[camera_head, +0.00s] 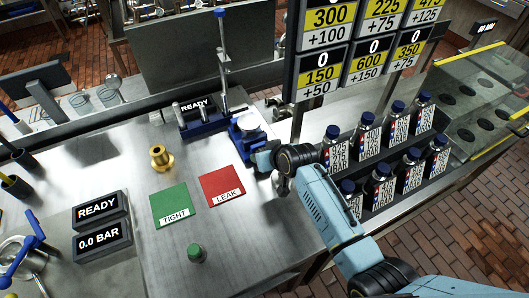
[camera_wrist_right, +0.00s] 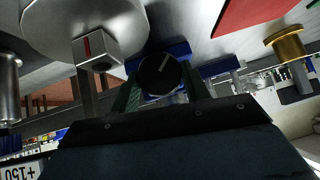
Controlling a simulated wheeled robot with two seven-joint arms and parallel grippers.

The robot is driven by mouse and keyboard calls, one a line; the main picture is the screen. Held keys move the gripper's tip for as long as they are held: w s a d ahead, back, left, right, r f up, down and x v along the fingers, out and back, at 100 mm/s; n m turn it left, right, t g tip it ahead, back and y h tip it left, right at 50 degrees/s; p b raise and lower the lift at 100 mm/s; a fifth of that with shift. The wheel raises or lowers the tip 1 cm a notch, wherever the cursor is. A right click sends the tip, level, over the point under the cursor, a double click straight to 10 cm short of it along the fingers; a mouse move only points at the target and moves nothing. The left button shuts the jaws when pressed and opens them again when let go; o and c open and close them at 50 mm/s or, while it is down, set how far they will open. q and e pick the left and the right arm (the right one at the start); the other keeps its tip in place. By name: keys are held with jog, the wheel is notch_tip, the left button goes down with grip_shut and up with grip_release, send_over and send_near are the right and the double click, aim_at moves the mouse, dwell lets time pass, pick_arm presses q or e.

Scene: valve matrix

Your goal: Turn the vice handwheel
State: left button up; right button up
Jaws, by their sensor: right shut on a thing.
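The blue vice (camera_head: 246,137) stands on the steel bench in the head view, with a pale round part on top. My right gripper (camera_head: 263,159) is at its near right side. In the right wrist view, the black round handwheel (camera_wrist_right: 162,75), marked with a white line, sits between the fingers of the right gripper (camera_wrist_right: 162,92), in front of the blue vice body. The gripper is shut on the handwheel. In the head view the gripper hides the handwheel. My left gripper is not in view.
A red LEAK mat (camera_head: 222,188) and a green TIGHT mat (camera_head: 171,203) lie left of the vice. A brass fitting (camera_head: 159,157) and a green-capped item (camera_head: 195,253) stand on the bench.

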jog(key=shift+d+y, duration=0.1)
jog(key=shift+y, duration=0.2)
jog(key=shift+f+m+y, duration=0.1)
jog(key=shift+m+y, duration=0.4)
jog(key=shift+y, duration=0.1)
jog(key=shift+w+d+m+g+y+b, duration=0.15)
jog(key=shift+m+g+y+b, duration=0.4)
jog(key=shift+y+b, duration=0.4)
jog(key=o, duration=1)
jog(key=p+v, duration=0.1)
jog(key=v, duration=1.2)
jog(key=shift+d, duration=0.15)
